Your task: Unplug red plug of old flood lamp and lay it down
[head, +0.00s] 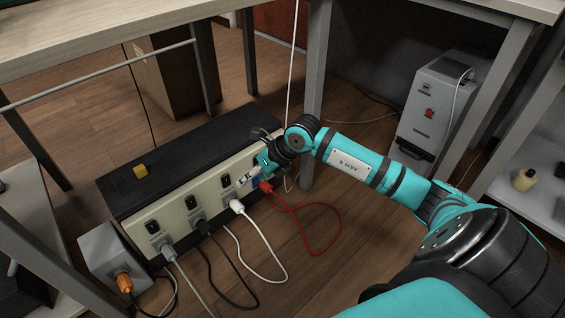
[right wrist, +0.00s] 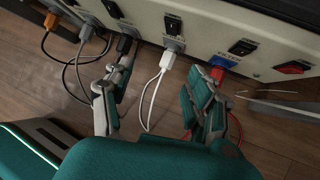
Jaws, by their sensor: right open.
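The red plug (head: 265,186) sits in a blue socket (right wrist: 223,61) near the right end of the long socket box's cream front (head: 178,202). In the right wrist view the red plug (right wrist: 214,73) is partly hidden by the right-hand finger of my right gripper (right wrist: 160,78). Its red cable (head: 335,235) loops on the floor. In the head view my right gripper (head: 254,173) is in front of the box, by the red plug. It is open, its fingers wide apart, with a white plug (right wrist: 168,59) visible between them. My left gripper is not in view.
White and grey plugs with cables fill neighbouring sockets. A grey box with an orange plug (head: 123,283) stands at left. A yellow block (head: 140,171) lies on the box top. A table leg (head: 315,90) stands close behind my right arm. Floor right of the red cable is clear.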

